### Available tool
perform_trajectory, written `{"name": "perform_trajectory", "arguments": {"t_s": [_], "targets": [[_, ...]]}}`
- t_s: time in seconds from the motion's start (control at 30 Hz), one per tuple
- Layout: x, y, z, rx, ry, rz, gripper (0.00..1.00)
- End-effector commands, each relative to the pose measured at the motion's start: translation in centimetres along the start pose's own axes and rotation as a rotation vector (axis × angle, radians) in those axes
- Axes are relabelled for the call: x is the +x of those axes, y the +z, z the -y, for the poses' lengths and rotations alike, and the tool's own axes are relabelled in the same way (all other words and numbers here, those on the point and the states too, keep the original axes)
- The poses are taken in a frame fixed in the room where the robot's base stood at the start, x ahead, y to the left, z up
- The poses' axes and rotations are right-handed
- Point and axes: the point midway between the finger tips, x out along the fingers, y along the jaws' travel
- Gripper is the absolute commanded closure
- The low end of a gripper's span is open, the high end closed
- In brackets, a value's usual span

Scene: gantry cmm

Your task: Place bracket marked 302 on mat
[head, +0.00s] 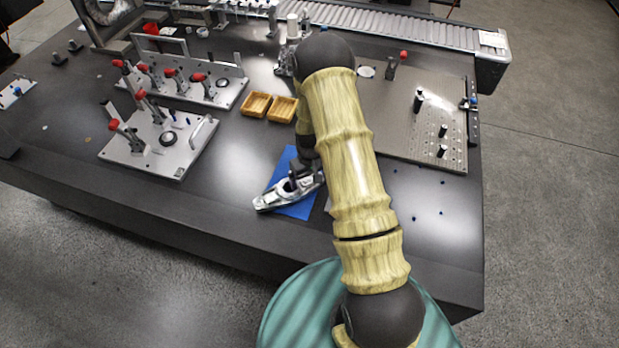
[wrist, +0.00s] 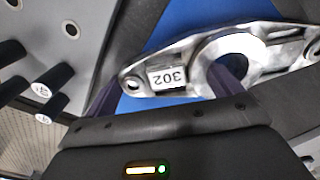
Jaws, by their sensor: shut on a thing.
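The silver metal bracket (head: 272,199) is over the blue mat (head: 302,211) near the front edge of the dark table. In the wrist view the bracket (wrist: 200,62) has a white label reading 302 and a large round hole. My gripper (head: 297,179) is shut on the bracket, with its fingers at the round hole in the wrist view (wrist: 232,85). The blue mat also shows behind the bracket in the wrist view (wrist: 195,22). Whether the bracket touches the mat cannot be told. My arm hides part of the mat's right side.
Two small wooden trays (head: 256,105) stand behind the mat. A fixture plate with red-knobbed clamps (head: 160,145) is at left. A perforated plate with black posts (head: 410,125) is at right. A roller conveyor (head: 400,30) runs along the back. The table's front left is clear.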

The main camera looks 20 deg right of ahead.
Motion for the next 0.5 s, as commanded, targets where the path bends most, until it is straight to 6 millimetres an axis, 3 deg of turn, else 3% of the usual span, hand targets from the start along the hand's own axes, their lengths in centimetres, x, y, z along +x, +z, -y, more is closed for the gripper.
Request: {"name": "perform_trajectory", "arguments": {"t_s": [0.37, 0.4, 0.5], "targets": [[0.36, -0.08, -0.01, -0.001, 0.0, -0.002, 0.49], [0.3, -0.04, -0.01, -0.001, 0.0, -0.001, 0.01], [0.29, -0.04, -0.01, -0.001, 0.0, -0.001, 0.0]]}}
